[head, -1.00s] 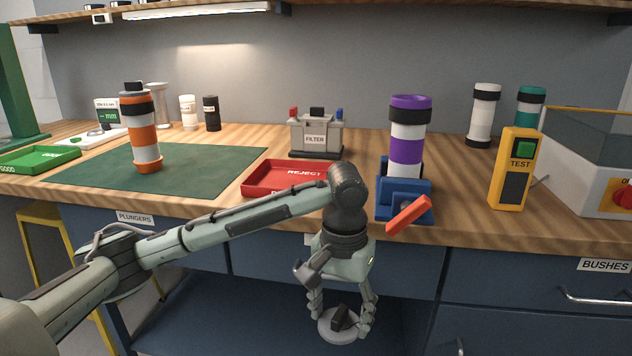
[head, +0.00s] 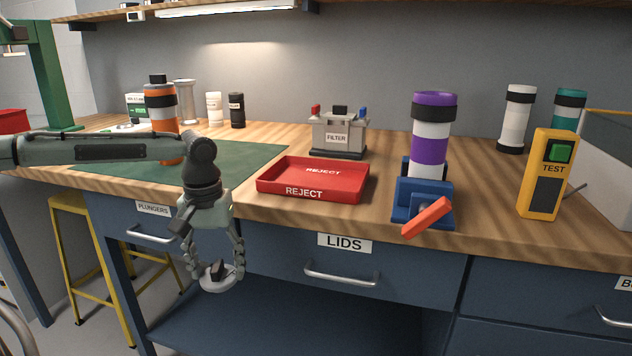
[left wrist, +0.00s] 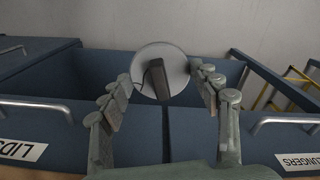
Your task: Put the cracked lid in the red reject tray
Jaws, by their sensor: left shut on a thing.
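My left gripper (head: 215,270) hangs pointing down in front of the bench, below the worktop edge. It is shut on a round pale grey lid (head: 220,282) with a dark bar-like grip on top. My right gripper is not in view.
A blue stand (head: 422,205) with a purple-banded tube and red lever is right of the tray. An orange-banded tube (head: 160,105) stands on the green mat (head: 240,160). The lids drawer (head: 345,265) is below the worktop.

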